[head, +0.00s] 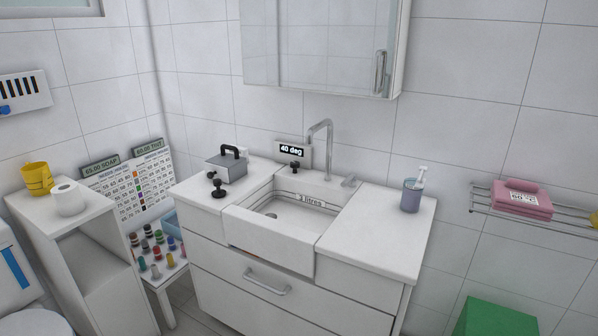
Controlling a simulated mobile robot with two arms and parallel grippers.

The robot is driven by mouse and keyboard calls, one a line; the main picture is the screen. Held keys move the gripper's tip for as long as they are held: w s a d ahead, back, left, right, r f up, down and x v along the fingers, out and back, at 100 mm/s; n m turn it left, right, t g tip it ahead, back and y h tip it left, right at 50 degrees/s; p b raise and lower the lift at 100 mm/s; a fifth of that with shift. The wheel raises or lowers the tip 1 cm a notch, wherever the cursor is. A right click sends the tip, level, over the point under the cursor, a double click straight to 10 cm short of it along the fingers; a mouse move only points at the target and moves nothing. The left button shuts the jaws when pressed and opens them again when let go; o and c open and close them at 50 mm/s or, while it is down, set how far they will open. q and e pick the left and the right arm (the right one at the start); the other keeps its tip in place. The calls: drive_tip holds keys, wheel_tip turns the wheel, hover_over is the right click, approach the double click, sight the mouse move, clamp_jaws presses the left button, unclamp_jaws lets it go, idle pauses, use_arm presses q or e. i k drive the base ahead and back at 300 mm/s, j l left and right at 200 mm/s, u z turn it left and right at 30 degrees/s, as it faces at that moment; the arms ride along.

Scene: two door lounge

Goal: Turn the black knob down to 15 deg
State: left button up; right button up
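A small display box (292,151) reading "40 deg" stands at the back of the sink, left of the tap (322,150). A black knob (295,166) sits just below the display, small in this view. I cannot tell the angle of the knob. Another black knob-like object (218,188) stands on the left part of the counter, in front of a grey box with a black handle (226,167). Neither of my grippers is in view.
The white sink (270,243) has a "3 litres" mark inside. A mirror cabinet (320,45) hangs above. A low table with several small bottles (155,255) stands left.

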sight(294, 166)
drive_tip(key=i, duration=0.2)
drive_tip(key=i+j+z, duration=0.4)
drive_tip(key=i+j, duration=0.15)
drive_tip(key=i+j+z, duration=0.35)
drive_tip(key=i+j, duration=0.2)
drive_tip(key=j, duration=0.2)
